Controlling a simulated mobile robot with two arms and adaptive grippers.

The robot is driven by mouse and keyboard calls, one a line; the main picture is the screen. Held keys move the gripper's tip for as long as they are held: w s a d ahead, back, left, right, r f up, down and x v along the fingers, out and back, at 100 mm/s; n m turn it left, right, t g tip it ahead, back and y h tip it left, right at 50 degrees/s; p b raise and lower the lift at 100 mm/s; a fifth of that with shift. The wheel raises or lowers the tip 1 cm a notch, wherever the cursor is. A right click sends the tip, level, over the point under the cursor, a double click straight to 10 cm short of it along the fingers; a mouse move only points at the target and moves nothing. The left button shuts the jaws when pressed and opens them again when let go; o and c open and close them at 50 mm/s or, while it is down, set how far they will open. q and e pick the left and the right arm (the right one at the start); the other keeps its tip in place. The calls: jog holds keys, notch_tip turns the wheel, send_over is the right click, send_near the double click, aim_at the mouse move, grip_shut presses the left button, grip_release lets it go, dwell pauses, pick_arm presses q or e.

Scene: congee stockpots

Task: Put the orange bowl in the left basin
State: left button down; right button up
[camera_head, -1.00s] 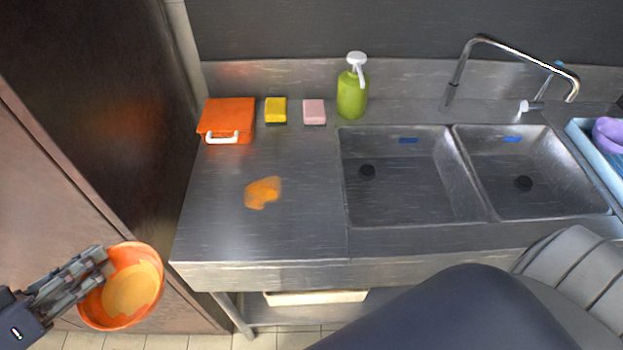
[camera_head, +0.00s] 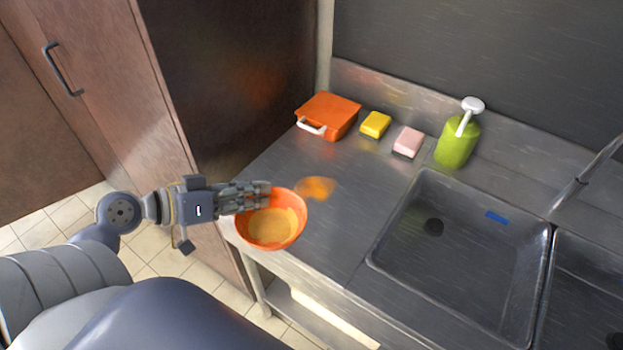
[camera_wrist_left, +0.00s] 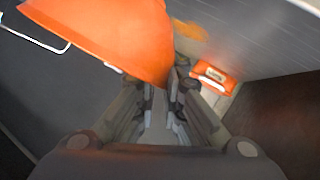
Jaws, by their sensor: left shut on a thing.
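The orange bowl (camera_head: 288,237) has tan contents inside. My left gripper (camera_head: 262,195) is shut on its rim and holds it at the left front edge of the steel counter. In the left wrist view the bowl (camera_wrist_left: 110,35) fills the upper left, with its rim between the fingers (camera_wrist_left: 165,88). The left basin (camera_head: 465,255) lies to the right of the bowl, with a dark drain and a blue mark inside; nothing else shows in it. My right gripper is not in view.
An orange spill (camera_head: 316,187) lies on the counter beside the bowl. An orange case (camera_head: 330,112), yellow sponge (camera_head: 375,124), pink sponge (camera_head: 408,141) and green soap bottle (camera_head: 457,145) line the back. The right basin (camera_head: 580,290) and faucet (camera_head: 585,177) are at right. A dark cabinet (camera_head: 235,80) stands left.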

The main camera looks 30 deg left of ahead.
pick_arm(q)
jog(key=w+p, duration=0.1)
jog(key=w, duration=0.4)
jog(key=w+f+p, duration=0.1)
jog(key=w, duration=0.4)
jog(key=w+a+p, duration=0.1)
jog(key=w+p, duration=0.1)
jog(key=w, duration=0.3)
jog(key=shift+w+f, duration=0.2)
jog(key=shift+w, duration=0.2)
jog(key=shift+f, duration=0.3)
notch_tip(320, 180, down, 3)
jog(key=shift+s+r+p, duration=0.1)
jog(key=shift+r+p, duration=0.05)
jog(key=shift+p, duration=0.35)
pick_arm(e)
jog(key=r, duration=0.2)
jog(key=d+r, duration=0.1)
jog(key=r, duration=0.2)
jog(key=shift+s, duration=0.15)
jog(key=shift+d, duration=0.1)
pick_arm(q)
jog(key=shift+f, duration=0.25)
jog(key=c, duration=1.7)
grip_release()
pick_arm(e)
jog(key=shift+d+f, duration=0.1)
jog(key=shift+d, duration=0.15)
